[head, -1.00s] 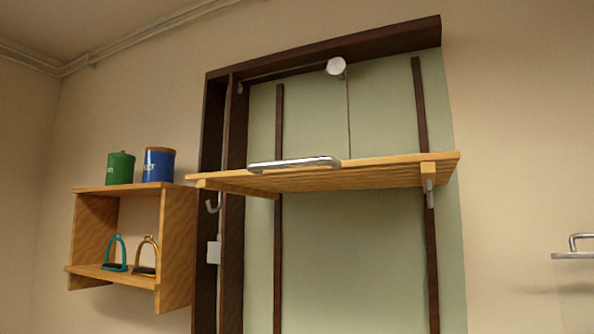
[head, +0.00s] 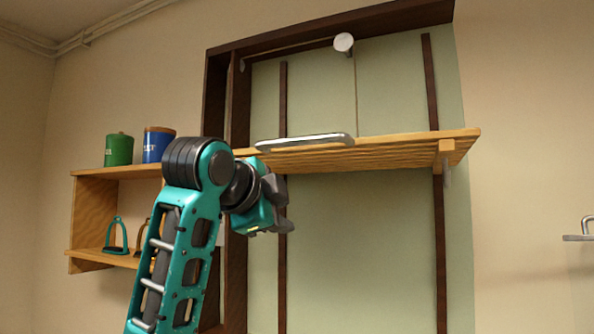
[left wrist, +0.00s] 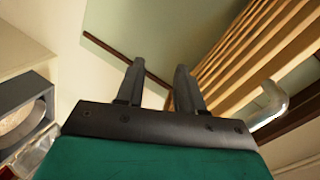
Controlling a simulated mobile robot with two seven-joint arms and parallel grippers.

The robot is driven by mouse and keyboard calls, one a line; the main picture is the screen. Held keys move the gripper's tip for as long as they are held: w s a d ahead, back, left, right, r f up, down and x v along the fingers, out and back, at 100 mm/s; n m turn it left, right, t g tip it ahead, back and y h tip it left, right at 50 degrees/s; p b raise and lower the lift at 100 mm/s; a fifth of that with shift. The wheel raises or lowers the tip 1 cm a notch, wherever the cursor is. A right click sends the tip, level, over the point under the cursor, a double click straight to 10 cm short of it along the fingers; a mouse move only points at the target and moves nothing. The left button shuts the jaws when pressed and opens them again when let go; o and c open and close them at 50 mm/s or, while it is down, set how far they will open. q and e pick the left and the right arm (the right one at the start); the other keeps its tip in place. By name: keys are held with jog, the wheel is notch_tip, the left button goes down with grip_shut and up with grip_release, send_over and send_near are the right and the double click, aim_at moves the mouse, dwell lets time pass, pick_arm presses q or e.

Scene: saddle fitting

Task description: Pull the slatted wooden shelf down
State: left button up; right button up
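My arm hides the shelf's left front corner in the head view. My right gripper is not in view.
A wall shelf (head: 88,215) on the left carries a green tin (head: 118,149), a blue tin (head: 156,144) and stirrups (head: 115,236). A dark wooden frame (head: 214,95) surrounds the panel. A round white knob (head: 343,42) is above. The panel below the shelf is clear.

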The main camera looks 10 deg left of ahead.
aim_at(295, 140)
pick_arm(q)
jog(key=s+r+m+t, duration=0.1)
jog(key=s+r+m, duration=0.3)
jog(key=s+r, duration=0.85)
jog(key=p+x, duration=0.1)
jog(key=x, duration=0.3)
jog(key=r+x, duration=0.1)
jog(key=x, duration=0.4)
jog(key=p+x, duration=0.1)
jog(key=x, duration=0.3)
jog(key=shift+w+d+r+p, duration=0.2)
jog(key=shift+w+r+p, duration=0.15)
jog(key=shift+w, duration=0.15)
grip_shut()
